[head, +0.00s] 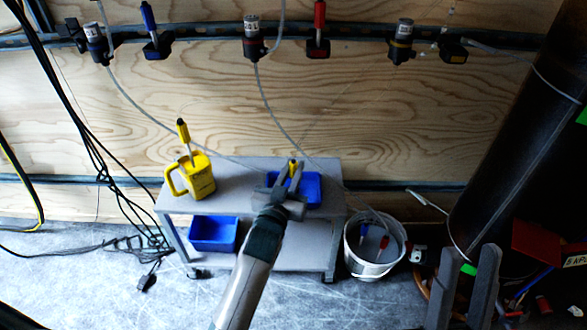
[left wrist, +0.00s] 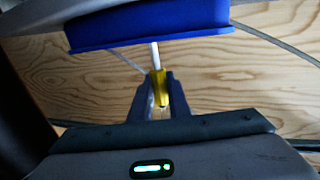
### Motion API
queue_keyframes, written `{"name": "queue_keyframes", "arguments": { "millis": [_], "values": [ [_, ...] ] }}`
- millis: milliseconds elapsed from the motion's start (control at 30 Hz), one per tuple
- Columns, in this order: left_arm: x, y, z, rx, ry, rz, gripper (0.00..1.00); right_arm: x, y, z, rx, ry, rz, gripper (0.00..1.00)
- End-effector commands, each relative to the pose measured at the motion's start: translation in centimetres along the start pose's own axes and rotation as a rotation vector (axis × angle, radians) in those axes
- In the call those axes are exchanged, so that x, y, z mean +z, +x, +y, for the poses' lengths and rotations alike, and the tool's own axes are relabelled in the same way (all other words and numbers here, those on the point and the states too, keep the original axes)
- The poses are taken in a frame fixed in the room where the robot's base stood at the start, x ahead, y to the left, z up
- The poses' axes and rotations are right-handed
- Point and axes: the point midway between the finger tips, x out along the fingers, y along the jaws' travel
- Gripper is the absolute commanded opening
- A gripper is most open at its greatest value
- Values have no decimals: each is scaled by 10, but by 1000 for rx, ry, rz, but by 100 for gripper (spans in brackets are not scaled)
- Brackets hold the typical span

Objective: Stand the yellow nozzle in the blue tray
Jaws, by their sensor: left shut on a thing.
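The yellow nozzle (head: 293,168) is upright between the fingers of my left gripper (head: 285,178), at the blue tray (head: 314,190) on the grey table. In the left wrist view my left gripper (left wrist: 158,84) is shut on the nozzle's yellow part (left wrist: 158,92). The nozzle's white stem runs to the blue tray (left wrist: 150,28), whose wall hides the stem's end. I cannot tell whether the stem touches the tray floor. My right gripper (head: 468,255) is open and empty at the lower right, away from the table.
A yellow jug (head: 199,178) with another yellow-tipped nozzle stands on the table's left. A second blue bin (head: 214,233) is on the lower shelf. A white bucket (head: 372,248) with red and blue pieces stands right of the table (head: 240,172). Hoses and cables hang near the wall.

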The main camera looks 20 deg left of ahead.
Motion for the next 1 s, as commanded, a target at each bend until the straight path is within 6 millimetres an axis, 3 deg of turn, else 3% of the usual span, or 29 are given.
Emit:
{"name": "queue_keyframes", "arguments": {
  "millis": [733,767,833,1000],
  "values": [
    [10,0,0,0,0,0,0,2,-3,0,0,0,2,31],
    [9,0,0,0,0,0,21,2,-3,0,0,1,0,31],
    [9,0,0,0,0,0,37,2,-4,0,1,1,-3,31],
    [9,0,0,0,0,0,38,3,-5,0,2,1,-7,31]
  ]
}}
